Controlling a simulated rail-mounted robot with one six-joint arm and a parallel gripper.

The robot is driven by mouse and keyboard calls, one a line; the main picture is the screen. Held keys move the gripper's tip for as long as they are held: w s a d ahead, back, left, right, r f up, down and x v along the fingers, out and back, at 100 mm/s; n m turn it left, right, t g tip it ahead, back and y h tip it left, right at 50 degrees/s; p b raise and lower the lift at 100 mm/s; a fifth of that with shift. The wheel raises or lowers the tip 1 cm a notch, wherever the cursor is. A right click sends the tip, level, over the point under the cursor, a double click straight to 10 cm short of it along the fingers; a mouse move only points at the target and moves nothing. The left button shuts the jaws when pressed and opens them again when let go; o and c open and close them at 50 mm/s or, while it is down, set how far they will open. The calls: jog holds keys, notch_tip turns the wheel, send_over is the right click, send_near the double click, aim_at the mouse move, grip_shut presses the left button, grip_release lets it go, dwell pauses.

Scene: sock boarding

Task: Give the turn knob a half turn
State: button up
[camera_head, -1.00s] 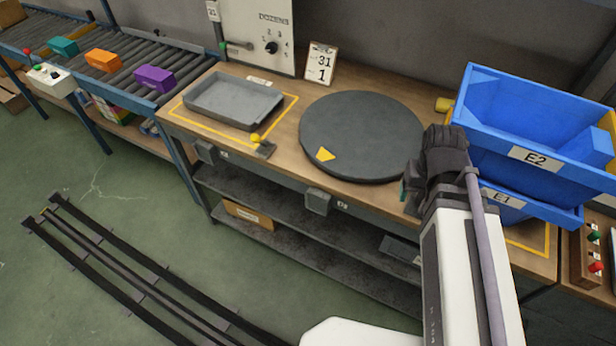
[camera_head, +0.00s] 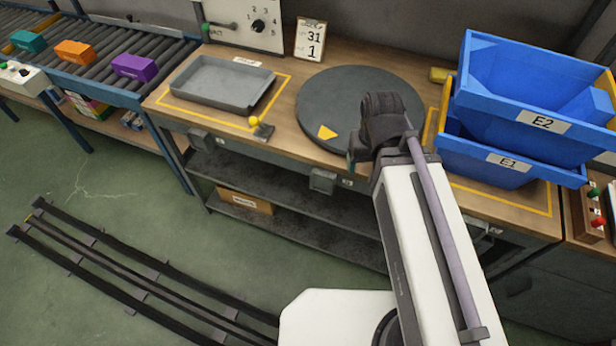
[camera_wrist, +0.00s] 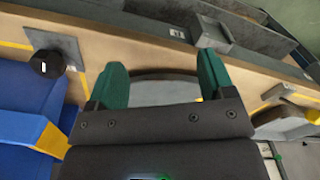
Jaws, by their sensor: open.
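A black round knob (camera_wrist: 47,63) with a small white mark stands on a grey plate in the wrist view, at upper left beside the blue bin. My arm seems to hide it in the head view. Another black knob (camera_head: 258,26), with numbers around it, is on the upright white panel at the back. My gripper (camera_wrist: 157,88) has green fingertips, spread apart with nothing held between them. It is apart from the plate knob, which lies to its left in the wrist view. In the head view, one green fingertip (camera_head: 352,158) shows by the turntable's front edge.
A dark round turntable (camera_head: 330,90) with a yellow marker lies on the bench. A grey tray (camera_head: 222,82) is to its left, with a yellow-balled lever (camera_head: 256,123) nearby. Stacked blue bins (camera_head: 535,100) stand close on the right. A conveyor with coloured blocks is far left.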

jog(key=a+f+n+t+h+b, duration=0.2)
jog(key=a+f+b, duration=0.4)
jog(key=a, duration=0.6)
jog(key=shift+w+a+f+n+t+b, duration=0.15)
jog(key=shift+w+a+n+t+b, duration=0.25)
jog(key=shift+n+t, duration=0.45)
jog(key=shift+d, duration=0.1)
